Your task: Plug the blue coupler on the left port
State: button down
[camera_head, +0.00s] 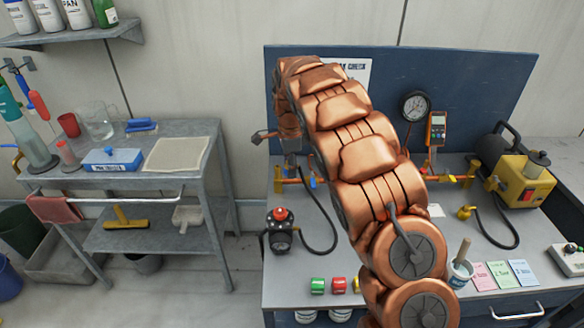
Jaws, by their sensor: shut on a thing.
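My gripper (291,158) is small in the view, at the left of the bench under the bent end of my copper-coloured arm. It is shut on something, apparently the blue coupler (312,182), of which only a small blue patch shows. A black hose (334,236) runs up to this spot from a gauge unit with a red top (281,232). The gripper is at the left brass port fitting (288,183), in front of the back panel. My arm and gripper hide much of this spot. I cannot tell whether coupler and port touch or are joined.
My arm crosses the middle of the bench (300,268). At the right are a brass fitting on a hose (466,212), a yellow pump (524,183) and a cup (459,275). Green (317,285) and red (339,285) caps lie at the front. A cart (215,150) stands left.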

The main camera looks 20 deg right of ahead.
aim_at(278, 167)
jog(key=shift+w+a+m+p, duration=0.4)
jog(key=shift+w+p, duration=0.4)
jog(key=shift+w, duration=0.6)
jog(key=shift+w+a+m+p, duration=0.35)
jog(key=shift+w+p, duration=0.45)
jog(key=shift+w, duration=0.6)
jog(key=shift+w+a+m+p, duration=0.25)
jog(key=shift+w+m+p, duration=0.2)
jog(key=shift+w+p, duration=0.65)
jog(key=shift+w+b, duration=0.35)
jog(key=shift+f+b, duration=0.25)
jog(key=shift+b, duration=0.2)
jog(key=shift+f+b, duration=0.45)
jog(key=shift+f, duration=0.65)
jog(key=shift+b, duration=0.55)
jog(key=shift+f+b, duration=0.5)
jog(key=shift+f, duration=0.55)
dwell(0.3)
